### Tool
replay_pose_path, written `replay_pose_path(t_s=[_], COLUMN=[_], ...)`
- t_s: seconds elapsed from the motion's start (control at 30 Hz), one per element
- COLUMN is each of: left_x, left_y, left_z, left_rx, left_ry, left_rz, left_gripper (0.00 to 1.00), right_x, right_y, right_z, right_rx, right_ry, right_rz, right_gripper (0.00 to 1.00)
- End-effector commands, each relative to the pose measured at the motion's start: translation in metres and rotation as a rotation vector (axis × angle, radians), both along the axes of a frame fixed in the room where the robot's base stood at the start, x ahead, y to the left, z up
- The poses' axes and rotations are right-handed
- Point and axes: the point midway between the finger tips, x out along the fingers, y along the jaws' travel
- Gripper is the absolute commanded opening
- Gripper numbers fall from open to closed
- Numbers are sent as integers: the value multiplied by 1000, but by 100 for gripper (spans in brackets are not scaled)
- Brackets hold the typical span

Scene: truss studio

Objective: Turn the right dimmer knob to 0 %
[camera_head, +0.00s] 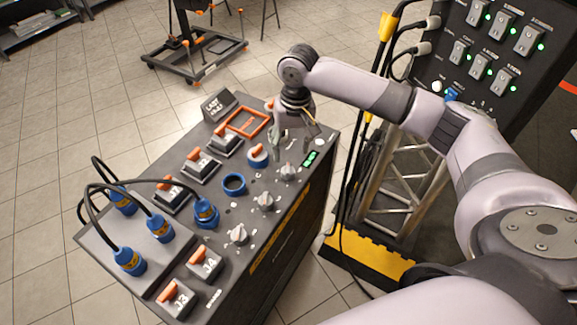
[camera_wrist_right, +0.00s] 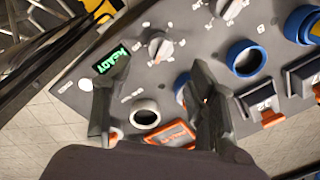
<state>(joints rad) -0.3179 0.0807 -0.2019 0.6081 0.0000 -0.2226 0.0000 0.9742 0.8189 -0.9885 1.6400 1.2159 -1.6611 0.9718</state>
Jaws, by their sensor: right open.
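The right dimmer knob (camera_head: 288,172) is a pale grey pointer knob on the sloping dark panel, beside a small green display. It is the knob nearest my right gripper, and it shows in the wrist view (camera_wrist_right: 158,46) too. My right gripper (camera_head: 297,134) is over the panel's far right end, just beyond this knob. In the wrist view my fingers (camera_wrist_right: 152,88) are spread with nothing held, and the knob lies above the gap between their tips. A middle knob (camera_head: 264,200) and a near knob (camera_head: 238,235) sit in line with it. My left gripper is out of view.
The green display (camera_head: 310,158) is beside the knob. A blue socket (camera_head: 234,184), orange-tipped switches (camera_head: 200,166) and blue plugs with black cables (camera_head: 130,261) crowd the panel. Black cables and a metal truss (camera_head: 387,195) stand to the right. Open tiled floor lies left.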

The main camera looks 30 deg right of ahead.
Motion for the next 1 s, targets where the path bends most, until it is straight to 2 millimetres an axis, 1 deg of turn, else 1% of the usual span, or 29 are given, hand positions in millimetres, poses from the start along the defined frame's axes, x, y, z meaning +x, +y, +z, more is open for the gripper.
replay_pose_path(t_s=[0.03, 0.23, 0.3, 0.4, 0.6, 0.83, 1.0], left_x=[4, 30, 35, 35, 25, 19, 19], left_y=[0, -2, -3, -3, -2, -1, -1], left_z=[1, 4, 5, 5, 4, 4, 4], left_rx=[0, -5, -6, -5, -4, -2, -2], left_ry=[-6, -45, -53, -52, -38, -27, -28], left_rz=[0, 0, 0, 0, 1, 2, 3], left_gripper=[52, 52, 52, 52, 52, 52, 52], right_x=[-1, 0, 1, 1, 1, 1, 1], right_y=[1, 4, 4, 4, 5, 5, 5], right_z=[-12, -52, -63, -75, -85, -86, -86], right_rx=[0, 0, 0, 0, 1, 0, 0], right_ry=[5, 4, 2, 2, 0, 0, 0], right_rz=[0, 0, 0, 0, 2, 2, 1], right_gripper=[52, 52, 52, 52, 52, 52, 41])
